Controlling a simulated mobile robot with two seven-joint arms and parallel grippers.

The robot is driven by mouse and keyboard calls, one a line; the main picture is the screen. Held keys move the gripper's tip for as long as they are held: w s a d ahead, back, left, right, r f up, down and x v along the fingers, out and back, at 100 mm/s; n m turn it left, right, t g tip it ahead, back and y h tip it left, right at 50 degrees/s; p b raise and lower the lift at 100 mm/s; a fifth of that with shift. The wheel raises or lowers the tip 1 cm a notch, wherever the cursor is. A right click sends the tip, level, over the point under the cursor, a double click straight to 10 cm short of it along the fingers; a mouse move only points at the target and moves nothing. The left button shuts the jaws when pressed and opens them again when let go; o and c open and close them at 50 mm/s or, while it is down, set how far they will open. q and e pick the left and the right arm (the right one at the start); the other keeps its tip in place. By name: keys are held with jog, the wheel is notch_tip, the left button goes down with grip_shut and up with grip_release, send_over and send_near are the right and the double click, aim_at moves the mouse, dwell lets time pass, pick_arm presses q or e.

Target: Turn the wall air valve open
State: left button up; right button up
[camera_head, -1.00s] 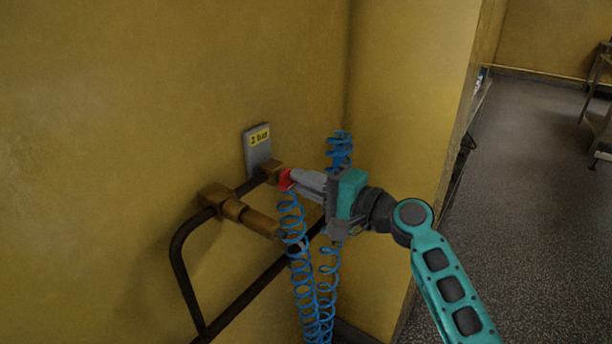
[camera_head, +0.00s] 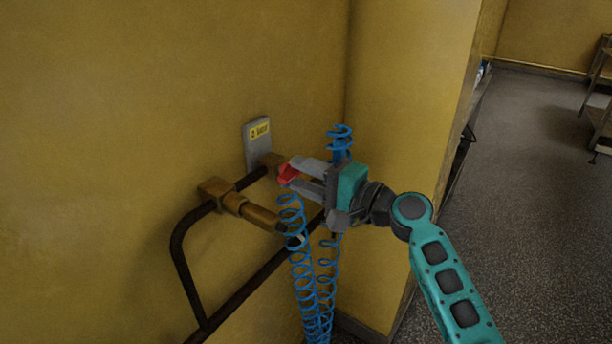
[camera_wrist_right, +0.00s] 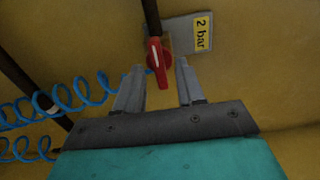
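The valve's red handle (camera_head: 289,172) sits on a brass fitting (camera_head: 268,166) on the dark wall pipe. In the right wrist view the red handle (camera_wrist_right: 158,63) has a white stripe and lies in line with the gap between the fingertips. My right gripper (camera_head: 300,172) is at the handle with its two fingers apart; in the wrist view the gripper (camera_wrist_right: 160,72) is open, with visible space on both sides of the handle. I cannot tell whether either finger touches it. My left gripper is out of view.
A grey plate (camera_head: 257,143) with a yellow label is on the wall behind; it reads "2 bar" in the wrist view (camera_wrist_right: 202,33). Blue coiled hoses (camera_head: 304,265) hang below and beside the gripper. A brass branch fitting (camera_head: 240,206) and a dark bent pipe (camera_head: 182,262) lie left.

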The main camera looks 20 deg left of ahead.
jog(key=shift+d, duration=0.1)
jog(key=v, duration=1.2)
jog(key=shift+d, duration=0.35)
jog(key=shift+s, duration=0.15)
jog(key=s+d+f+t+h, duration=0.25)
jog(key=d+f+h, duration=0.2)
jog(key=f, duration=0.55)
jog(key=s+d+f+t+h, duration=0.25)
jog(key=d+f+h, duration=0.2)
jog(key=f, duration=0.65)
jog(key=s+d+f+n+h, duration=0.3)
jog(key=s+d+f, duration=0.1)
jog(key=s, duration=0.3)
jog(key=s+d+f+n+h, duration=0.3)
jog(key=s+d, duration=0.3)
jog(key=s, duration=0.1)
jog(key=shift+d+f+n+p, duration=0.15)
jog(key=shift+f+n+p, duration=0.15)
jog(key=shift+f+n, duration=0.1)
